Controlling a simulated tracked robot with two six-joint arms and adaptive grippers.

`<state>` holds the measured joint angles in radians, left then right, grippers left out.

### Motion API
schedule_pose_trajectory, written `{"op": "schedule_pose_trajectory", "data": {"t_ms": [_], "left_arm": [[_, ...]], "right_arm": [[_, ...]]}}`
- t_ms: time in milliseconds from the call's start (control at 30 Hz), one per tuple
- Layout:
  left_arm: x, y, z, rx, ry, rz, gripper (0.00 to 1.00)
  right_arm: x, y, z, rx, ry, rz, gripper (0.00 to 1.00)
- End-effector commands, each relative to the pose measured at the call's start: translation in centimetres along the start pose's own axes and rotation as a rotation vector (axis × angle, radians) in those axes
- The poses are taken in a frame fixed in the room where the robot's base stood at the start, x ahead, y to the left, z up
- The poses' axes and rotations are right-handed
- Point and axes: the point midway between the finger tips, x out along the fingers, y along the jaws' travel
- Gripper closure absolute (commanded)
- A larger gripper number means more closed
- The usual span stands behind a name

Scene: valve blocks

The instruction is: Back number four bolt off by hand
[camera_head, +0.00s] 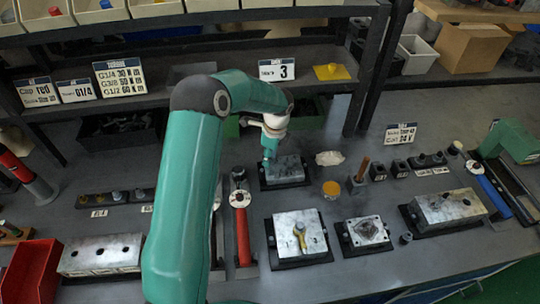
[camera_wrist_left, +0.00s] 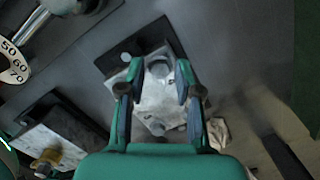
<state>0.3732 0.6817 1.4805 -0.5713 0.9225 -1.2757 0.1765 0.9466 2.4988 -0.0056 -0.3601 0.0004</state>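A grey metal block (camera_head: 285,170) sits on a black base plate at the back middle of the bench. In the left wrist view the block (camera_wrist_left: 155,100) has a round feature (camera_wrist_left: 160,68) at its far end and a smaller round one (camera_wrist_left: 157,128) at its near end. I cannot read bolt numbers, so I cannot tell which is number four. My left gripper (camera_head: 269,158) is over the left part of this block. In the wrist view its fingers (camera_wrist_left: 160,72) are apart, either side of the far round feature, with nothing visibly gripped. My right gripper is not in view.
A red-handled wrench (camera_head: 242,230) with a round dial lies left of a block with a brass fitting (camera_head: 300,236). A square flanged block (camera_head: 365,233) and a long block (camera_head: 448,208) stand right.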

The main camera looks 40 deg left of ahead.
Motion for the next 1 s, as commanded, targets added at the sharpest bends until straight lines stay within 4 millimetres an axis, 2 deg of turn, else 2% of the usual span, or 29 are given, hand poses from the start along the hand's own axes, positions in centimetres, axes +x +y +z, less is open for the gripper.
{"op": "schedule_pose_trajectory", "data": {"t_ms": [100,233,700,733,933,1000], "left_arm": [[-0.01,0.06,0.02,0.126,0.0,-0.016,0.66],[0.01,0.04,0.03,0.201,0.0,-0.025,0.66],[0.0,0.05,-0.01,0.21,0.0,-0.026,0.66],[0.0,0.05,-0.02,0.21,0.0,-0.026,0.68],[0.0,0.05,-0.01,0.21,0.0,-0.026,1.0],[0.0,0.06,-0.01,0.209,0.0,-0.025,1.0]], "right_arm": [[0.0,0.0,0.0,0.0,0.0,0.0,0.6],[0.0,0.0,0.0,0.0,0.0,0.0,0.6],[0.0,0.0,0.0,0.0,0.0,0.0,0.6],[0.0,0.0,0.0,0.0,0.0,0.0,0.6],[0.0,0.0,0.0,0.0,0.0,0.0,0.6],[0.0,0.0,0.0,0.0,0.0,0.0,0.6]]}}
